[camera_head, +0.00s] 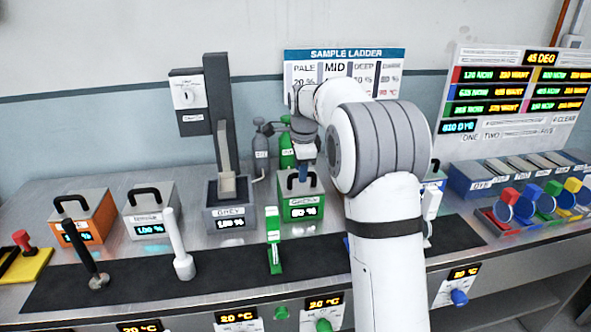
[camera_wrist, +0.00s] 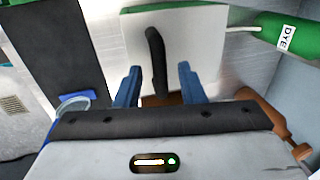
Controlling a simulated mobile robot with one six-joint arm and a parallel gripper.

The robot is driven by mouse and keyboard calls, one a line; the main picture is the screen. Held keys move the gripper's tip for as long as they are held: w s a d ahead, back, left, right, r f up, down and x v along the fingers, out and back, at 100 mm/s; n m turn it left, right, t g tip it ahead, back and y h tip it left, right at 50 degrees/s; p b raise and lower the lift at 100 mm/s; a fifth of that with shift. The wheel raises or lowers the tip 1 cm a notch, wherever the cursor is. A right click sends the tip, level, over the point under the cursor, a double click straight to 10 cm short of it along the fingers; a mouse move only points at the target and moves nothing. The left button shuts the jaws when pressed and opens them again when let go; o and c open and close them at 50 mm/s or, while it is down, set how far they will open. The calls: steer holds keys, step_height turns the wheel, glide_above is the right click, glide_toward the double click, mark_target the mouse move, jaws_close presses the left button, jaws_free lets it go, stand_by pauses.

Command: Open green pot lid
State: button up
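The green pot (camera_head: 301,211) stands on the steel bench in the head view, with a lit display on its front. Its light grey lid (camera_head: 314,186) is on top and appears seated. In the wrist view the lid (camera_wrist: 200,45) is a pale square with a black arched handle (camera_wrist: 154,45). My gripper (camera_head: 303,172) is above the pot and partly covers the lid and handle in the head view. In the wrist view the blue fingers of my gripper (camera_wrist: 159,72) are apart, one on each side of the handle's near end, with gaps on both sides.
A grey pot (camera_head: 231,214) with its lid raised stands left of the green pot. White (camera_head: 150,222) and orange (camera_head: 83,218) pots stand farther left. Green (camera_head: 274,240) and white (camera_head: 178,245) handled tools stand in front on the black mat. A green dye bottle (camera_head: 287,155) is behind.

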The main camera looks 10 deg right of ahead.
jaws_close()
stand_by(0.4)
